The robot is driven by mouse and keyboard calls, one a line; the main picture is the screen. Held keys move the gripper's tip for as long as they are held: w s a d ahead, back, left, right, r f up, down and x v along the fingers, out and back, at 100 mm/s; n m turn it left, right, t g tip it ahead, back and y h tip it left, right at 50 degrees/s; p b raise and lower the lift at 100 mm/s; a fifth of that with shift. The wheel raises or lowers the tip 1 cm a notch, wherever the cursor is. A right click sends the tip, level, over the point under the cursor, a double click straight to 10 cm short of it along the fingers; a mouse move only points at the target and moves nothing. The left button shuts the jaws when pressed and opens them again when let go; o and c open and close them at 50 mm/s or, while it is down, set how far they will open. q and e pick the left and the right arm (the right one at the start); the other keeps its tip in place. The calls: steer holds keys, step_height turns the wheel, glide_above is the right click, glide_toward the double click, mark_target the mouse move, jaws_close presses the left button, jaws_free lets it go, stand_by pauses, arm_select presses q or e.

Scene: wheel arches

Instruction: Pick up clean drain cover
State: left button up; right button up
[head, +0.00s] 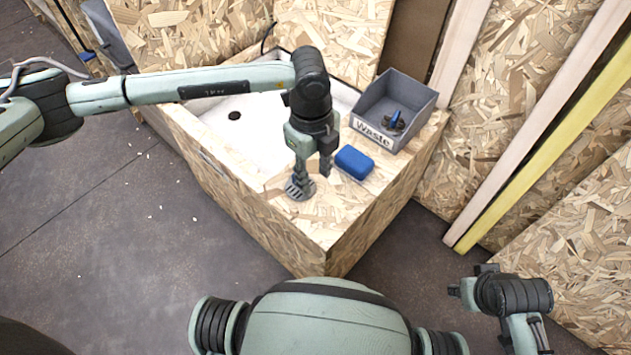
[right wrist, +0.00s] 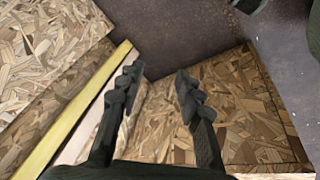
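The drain cover (head: 300,191), a small grey slotted disc, lies on the wooden counter top (head: 322,226) near its front corner. My left gripper (head: 312,174) points down over it. Its two fingers are apart, with one finger at the drain cover and partly hiding it, and the other to the right above the counter. I cannot tell whether the finger touches the cover. My right gripper (head: 461,291) is off to the lower right, away from the counter. In the right wrist view its fingers (right wrist: 156,82) are spread with nothing between them.
A blue sponge-like block (head: 354,163) lies right of my left gripper. Behind it stands a grey bin (head: 418,101) labelled "Waste" with dark and blue items inside. A white basin (head: 262,117) with a dark drain hole (head: 234,115) is set into the counter. Wooden panels stand at right.

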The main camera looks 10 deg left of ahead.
mark_target(292, 191)
arm_select(q)
steer(key=shift+n+t+y, duration=0.3)
steer(key=shift+n+y, duration=0.2)
steer(key=shift+y, duration=0.3)
steer(key=w+a, duration=0.2)
steer(key=a, duration=0.1)
steer(key=shift+a+r, duration=0.1)
steer(key=shift+a, duration=0.1)
steer(key=f, duration=0.5)
steer(key=w+f, duration=0.1)
steer(key=f, duration=0.1)
steer(key=shift+w+a+f, duration=0.1)
steer(key=shift+a+f, duration=0.05)
steer(key=shift+a, duration=0.05)
jaws_close()
